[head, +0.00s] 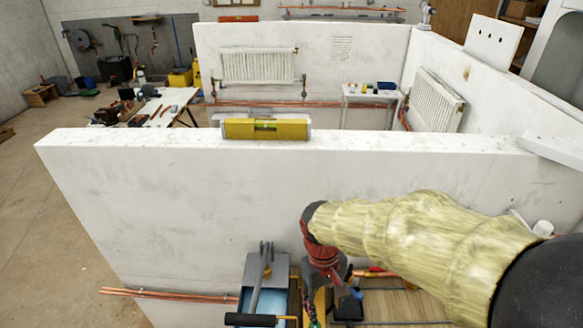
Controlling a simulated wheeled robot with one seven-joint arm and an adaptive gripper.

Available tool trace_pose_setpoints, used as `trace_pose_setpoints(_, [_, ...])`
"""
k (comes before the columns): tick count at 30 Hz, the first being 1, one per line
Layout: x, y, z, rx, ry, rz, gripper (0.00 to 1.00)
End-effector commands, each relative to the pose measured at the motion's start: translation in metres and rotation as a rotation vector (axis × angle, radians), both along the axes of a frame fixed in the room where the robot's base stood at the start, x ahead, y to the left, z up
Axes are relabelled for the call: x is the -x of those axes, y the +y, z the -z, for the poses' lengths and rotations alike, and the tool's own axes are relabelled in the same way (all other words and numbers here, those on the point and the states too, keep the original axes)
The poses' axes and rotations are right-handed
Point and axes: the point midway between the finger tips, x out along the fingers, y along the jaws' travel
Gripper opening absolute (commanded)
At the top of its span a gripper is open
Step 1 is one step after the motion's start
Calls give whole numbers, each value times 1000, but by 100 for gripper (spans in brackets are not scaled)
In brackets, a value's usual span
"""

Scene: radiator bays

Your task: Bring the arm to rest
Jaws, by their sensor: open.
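My arm (430,232), in a pale yellow sleeve, reaches in from the right in the head view, in front of the near white wall. It bends down at a red and black wrist (320,250). My gripper (342,292) hangs below the wrist, pointing down at the foot of the wall. It is open, and I see nothing held in it. Its fingertips are hard to tell from the dark and yellow items behind and below it.
A yellow spirit level (266,128) lies on top of the near wall (150,190). A grey and blue toolbox-like item (268,272) stands close left of my gripper. Copper pipes (170,295) run low along the wall. Open floor (40,220) lies at the left.

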Motion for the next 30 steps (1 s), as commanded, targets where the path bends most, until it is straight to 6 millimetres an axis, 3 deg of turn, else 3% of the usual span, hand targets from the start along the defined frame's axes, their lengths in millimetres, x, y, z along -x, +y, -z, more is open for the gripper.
trace_pose_setpoints(9, [37,-42,-48,-87,-212,167,46])
trace_pose_setpoints(21, [82,-88,-88,-156,-489,324,46])
trace_pose_setpoints(30, [90,-107,-110,-164,-614,386,46])
